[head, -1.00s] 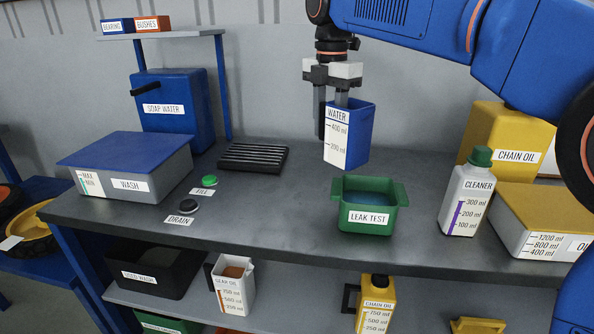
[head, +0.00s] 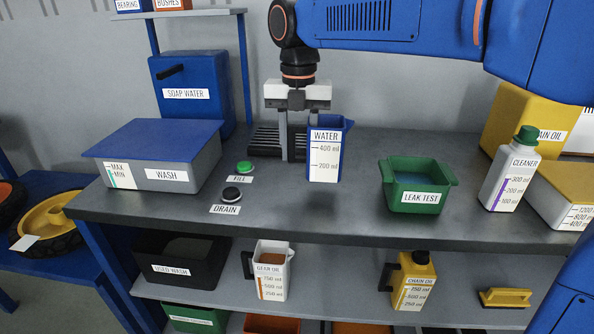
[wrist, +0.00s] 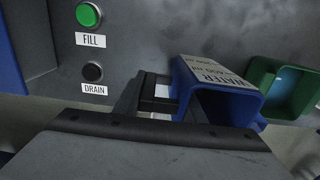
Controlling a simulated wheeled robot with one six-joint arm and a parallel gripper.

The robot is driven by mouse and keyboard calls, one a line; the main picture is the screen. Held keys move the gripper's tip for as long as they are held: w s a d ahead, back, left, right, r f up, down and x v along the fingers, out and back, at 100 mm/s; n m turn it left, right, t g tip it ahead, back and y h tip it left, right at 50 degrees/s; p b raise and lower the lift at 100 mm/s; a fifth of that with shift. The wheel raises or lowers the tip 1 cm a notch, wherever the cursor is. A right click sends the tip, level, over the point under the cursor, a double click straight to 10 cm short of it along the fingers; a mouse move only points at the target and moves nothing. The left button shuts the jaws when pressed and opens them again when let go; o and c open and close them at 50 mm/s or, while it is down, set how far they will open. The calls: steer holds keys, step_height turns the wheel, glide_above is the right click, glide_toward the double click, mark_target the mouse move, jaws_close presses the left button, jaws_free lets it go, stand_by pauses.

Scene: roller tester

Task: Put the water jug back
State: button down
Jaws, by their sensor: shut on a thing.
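The water jug (head: 325,160) is blue with a white scale labelled WATER. It is upright in the head view, left of the green leak test tub (head: 411,204). My gripper (head: 296,150) is shut on the jug at its left side, where the handle is mostly hidden by the fingers. The jug is low over the bench; I cannot tell whether its base touches. In the wrist view the jug (wrist: 219,88) shows its open mouth beside the fingers (wrist: 152,95), and the tub (wrist: 257,78) is to its right.
A black ribbed rack (head: 263,139) lies behind the fingers. The green fill button (head: 244,167) and black drain button (head: 231,194) are left of the jug. The wash tank (head: 190,160) stands farther left, the cleaner bottle (head: 510,170) at right. The bench front is clear.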

mark_target(299, 126)
steer(key=shift+d+f, duration=0.1)
steer(key=shift+f, duration=2.45)
steer(key=shift+f, duration=0.15)
steer(key=c, duration=1.2)
jaws_free()
steer(key=shift+o, duration=0.2)
step_height(299, 126, up, 12)
steer(key=shift+r, duration=0.2)
steer(key=shift+s, duration=0.1)
